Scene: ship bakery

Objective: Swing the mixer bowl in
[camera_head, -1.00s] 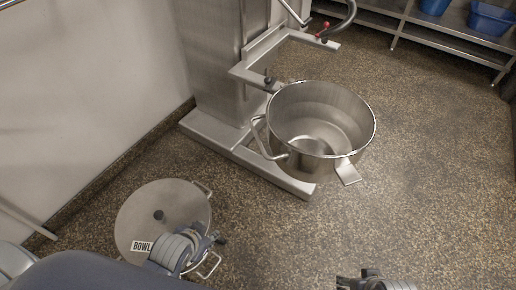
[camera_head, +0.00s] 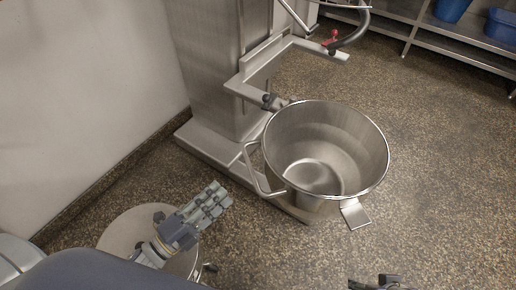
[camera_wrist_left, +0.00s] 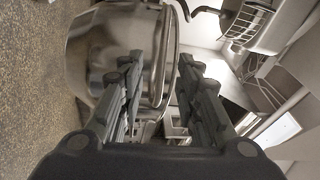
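The steel mixer bowl (camera_head: 325,155) is swung out to the right of the mixer column, hinged on the mixer's frame (camera_head: 262,85). A loop handle (camera_head: 254,170) is on its left side and a flat tab (camera_head: 355,214) at its front. My left gripper (camera_head: 222,192) is in front and left of the bowl, apart from the handle.
Shelving with blue bins (camera_head: 452,10) stands at the back right. A white wall (camera_head: 90,100) is on the left. The floor right of the bowl is clear.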

